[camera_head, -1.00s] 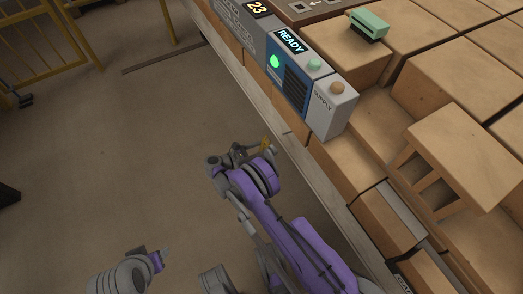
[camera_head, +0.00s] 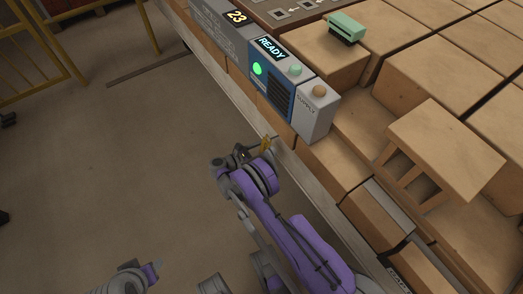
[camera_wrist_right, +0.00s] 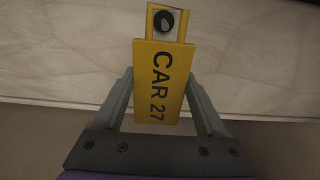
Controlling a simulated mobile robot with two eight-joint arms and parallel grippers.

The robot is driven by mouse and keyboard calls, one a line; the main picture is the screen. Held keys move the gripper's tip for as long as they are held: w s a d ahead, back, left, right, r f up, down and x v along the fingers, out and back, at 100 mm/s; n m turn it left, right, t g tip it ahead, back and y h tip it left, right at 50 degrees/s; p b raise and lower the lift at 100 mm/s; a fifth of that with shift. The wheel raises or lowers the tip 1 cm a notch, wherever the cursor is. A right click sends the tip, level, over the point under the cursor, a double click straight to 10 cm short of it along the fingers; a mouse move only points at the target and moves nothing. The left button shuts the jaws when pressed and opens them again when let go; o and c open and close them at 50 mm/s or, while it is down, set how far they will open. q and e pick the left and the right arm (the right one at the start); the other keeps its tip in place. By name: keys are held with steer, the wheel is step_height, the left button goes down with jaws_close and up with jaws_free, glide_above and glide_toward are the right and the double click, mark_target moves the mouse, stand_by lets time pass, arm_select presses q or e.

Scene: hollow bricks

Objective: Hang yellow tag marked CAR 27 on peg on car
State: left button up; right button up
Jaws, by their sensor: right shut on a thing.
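The yellow tag marked CAR 27 (camera_wrist_right: 158,82) is between the fingers of my right gripper (camera_wrist_right: 161,100) in the right wrist view. Its narrower end points up and has a round dark opening with a grey patch inside; I cannot tell whether a peg is in it. In the head view the tag (camera_head: 266,144) is a small yellow piece at the tip of my right gripper (camera_head: 256,148), close to the car's pale side beam (camera_head: 315,186). I cannot make out the peg. My left gripper (camera_head: 152,270) is partly in view at the bottom left, its jaws unclear.
A control box with a READY display (camera_head: 271,47) and a SUPPLY end (camera_head: 318,105) stands along the car's edge. Hollow bricks (camera_head: 435,70) fill the car top, with a green-handled brush (camera_head: 346,28) on one. Yellow railing (camera_head: 40,60) stands at the far left; the floor between is clear.

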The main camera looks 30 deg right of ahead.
steer(key=shift+d, duration=0.6)
steer(key=shift+d+f+b, duration=0.45)
steer(key=shift+d+f, duration=0.05)
steer(key=shift+d, duration=0.05)
steer(key=shift+w+d, duration=0.1)
steer(key=o, duration=1.3)
steer(key=v, duration=1.1)
